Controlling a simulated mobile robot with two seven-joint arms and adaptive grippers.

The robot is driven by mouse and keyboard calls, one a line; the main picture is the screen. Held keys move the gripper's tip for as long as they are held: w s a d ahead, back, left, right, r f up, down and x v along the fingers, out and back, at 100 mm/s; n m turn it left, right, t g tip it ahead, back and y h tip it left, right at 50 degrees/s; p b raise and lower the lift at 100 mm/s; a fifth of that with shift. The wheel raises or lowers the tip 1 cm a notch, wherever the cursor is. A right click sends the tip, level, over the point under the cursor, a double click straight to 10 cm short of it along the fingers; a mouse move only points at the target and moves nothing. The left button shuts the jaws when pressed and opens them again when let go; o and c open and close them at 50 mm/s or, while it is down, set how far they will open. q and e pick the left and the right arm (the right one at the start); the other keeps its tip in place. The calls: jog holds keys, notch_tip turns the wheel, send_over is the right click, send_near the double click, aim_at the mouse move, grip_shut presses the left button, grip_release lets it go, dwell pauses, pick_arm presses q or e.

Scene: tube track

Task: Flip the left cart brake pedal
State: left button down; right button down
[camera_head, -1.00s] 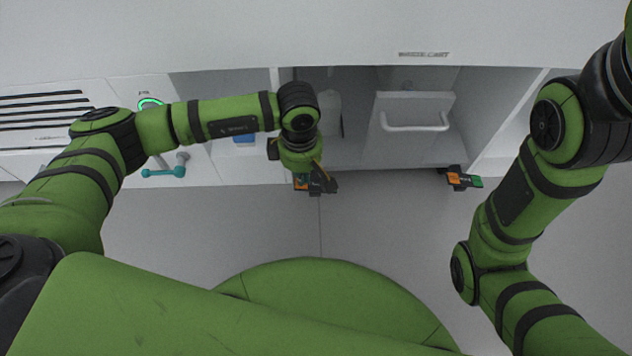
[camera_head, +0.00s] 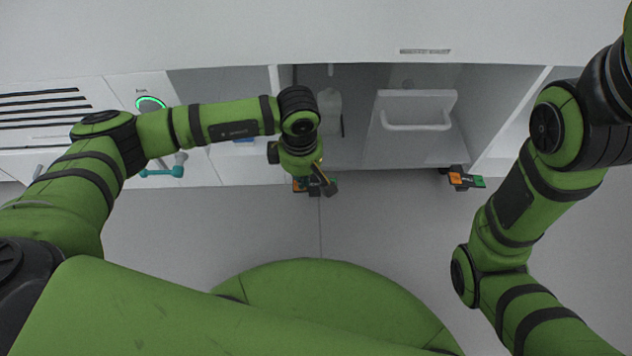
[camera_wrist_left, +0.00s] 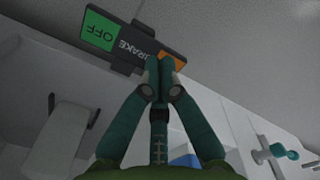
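The left brake pedal (camera_head: 301,187) is a small dark plate low at the cart's front edge, partly hidden by my left gripper in the head view. In the left wrist view the pedal (camera_wrist_left: 123,45) shows a green OFF end, the word BRAKE and an orange end. My left gripper (camera_head: 328,188) is at the pedal, pointing down. In the wrist view its fingertips (camera_wrist_left: 160,68) are together, with nothing seen between them, over the orange end. I cannot tell whether they touch it. My right gripper is out of view.
A second brake pedal (camera_head: 466,179), orange and green, is at the right of the cart bay. A white cart panel with a handle (camera_head: 416,127) stands in the bay. A teal-handled valve (camera_head: 163,172) is at the left. The floor in front is clear.

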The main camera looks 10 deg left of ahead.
pick_arm(q)
notch_tip(320, 180, up, 7)
jog(key=p, duration=0.5)
dwell(0.5)
dwell(0.3)
